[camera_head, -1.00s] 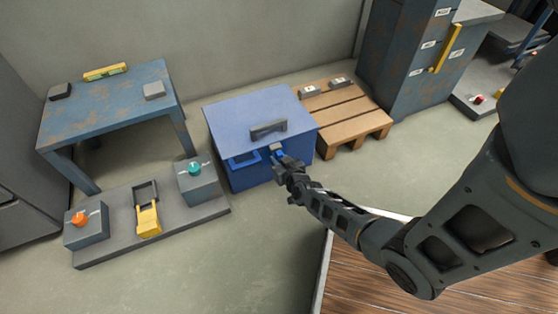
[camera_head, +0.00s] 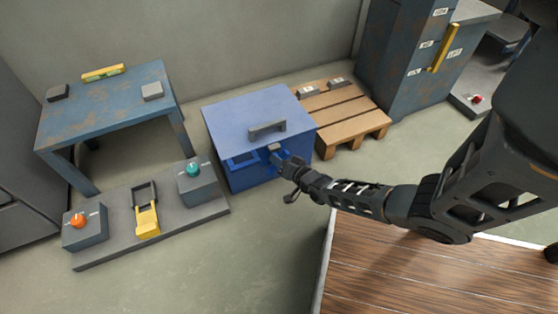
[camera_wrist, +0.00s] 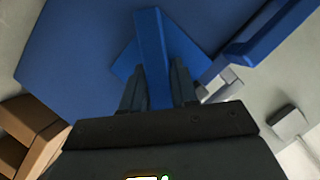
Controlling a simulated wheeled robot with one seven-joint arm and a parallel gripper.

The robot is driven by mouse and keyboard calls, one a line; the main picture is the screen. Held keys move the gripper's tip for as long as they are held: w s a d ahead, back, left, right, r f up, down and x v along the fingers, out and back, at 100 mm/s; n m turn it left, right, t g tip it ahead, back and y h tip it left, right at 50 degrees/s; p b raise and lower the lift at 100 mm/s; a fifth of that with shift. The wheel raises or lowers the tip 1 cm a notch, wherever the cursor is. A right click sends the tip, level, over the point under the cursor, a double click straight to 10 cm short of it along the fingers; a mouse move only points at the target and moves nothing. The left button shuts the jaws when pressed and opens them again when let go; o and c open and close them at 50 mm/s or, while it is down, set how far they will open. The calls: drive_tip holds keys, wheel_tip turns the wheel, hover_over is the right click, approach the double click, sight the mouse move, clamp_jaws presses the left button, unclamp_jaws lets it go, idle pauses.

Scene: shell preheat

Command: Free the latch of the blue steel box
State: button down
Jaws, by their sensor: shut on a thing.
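The blue steel box (camera_head: 225,112) stands on the floor at the centre of the head view, with its lid down. Its latch is a blue lever (camera_wrist: 152,50) on a blue plate on the front face. In the wrist view, the lever runs between both fingers of my gripper (camera_wrist: 158,88), which is shut on it. In the head view, my gripper (camera_head: 281,162) is at the right part of the box front and hides most of the latch. A small grey piece (camera_head: 274,147) shows just above it.
A wooden pallet (camera_head: 350,118) stands close on the right. Floor in front is clear.

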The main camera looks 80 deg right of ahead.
drive_tip(key=m+t, duration=0.1)
drive_tip(key=m, duration=0.2)
drive_tip(key=shift+s+f+t+y, duration=0.1)
drive_tip(key=shift+f+t+y, duration=0.2)
drive_tip(key=shift+t+y, duration=0.1)
drive_tip(key=shift+f+m+t, duration=0.1)
drive_tip(key=shift+m+t, duration=0.6)
drive_tip(key=shift+m, duration=0.7)
drive_tip(key=shift+s+m, duration=0.1)
drive_tip(key=shift+m, duration=0.5)
drive_tip(key=c, duration=1)
unclamp_jaws()
drive_tip(key=shift+d, duration=0.1)
drive_tip(key=shift+o, duration=0.2)
drive_tip(key=p+v, duration=0.2)
drive_tip(key=v, duration=0.5)
drive_tip(key=shift+s+a+f, duration=0.15)
drive_tip(key=shift+s+a, duration=0.1)
drive_tip(key=shift+s, duration=0.1)
